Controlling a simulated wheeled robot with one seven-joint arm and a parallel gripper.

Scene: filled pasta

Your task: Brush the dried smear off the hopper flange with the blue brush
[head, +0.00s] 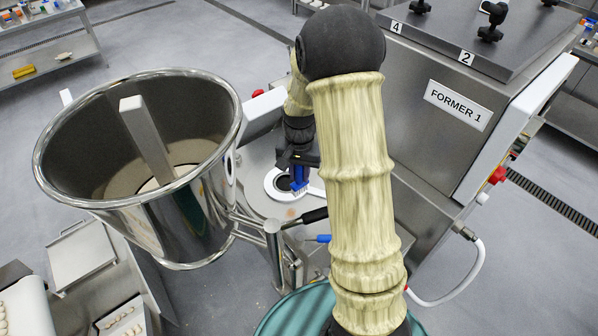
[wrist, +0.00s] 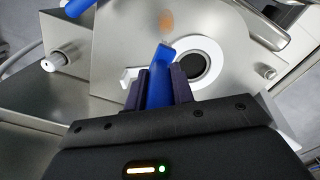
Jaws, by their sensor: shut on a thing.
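My gripper (head: 298,160) is shut on the blue brush (head: 299,184) and holds it over the white ring, bristles pointing down. In the wrist view, the blue brush (wrist: 158,82) stands between the dark fingers (wrist: 160,88). The hopper flange (wrist: 120,55) is a bare steel plate around a white ring (wrist: 218,62) with a dark round hole. An orange-brown smear (wrist: 166,23) lies on the plate beyond the brush tip. It shows faintly in the head view (head: 291,213). I cannot tell whether the bristles touch the ring; the brush appears apart from the smear.
The large steel hopper bowl (head: 215,110) stands open at the left. The FORMER 1 machine (head: 430,150) stands close on the right. A black-handled lever (head: 306,217) and a blue-ended part (head: 318,238) are near the flange. A white hose (head: 460,290) hangs at the lower right.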

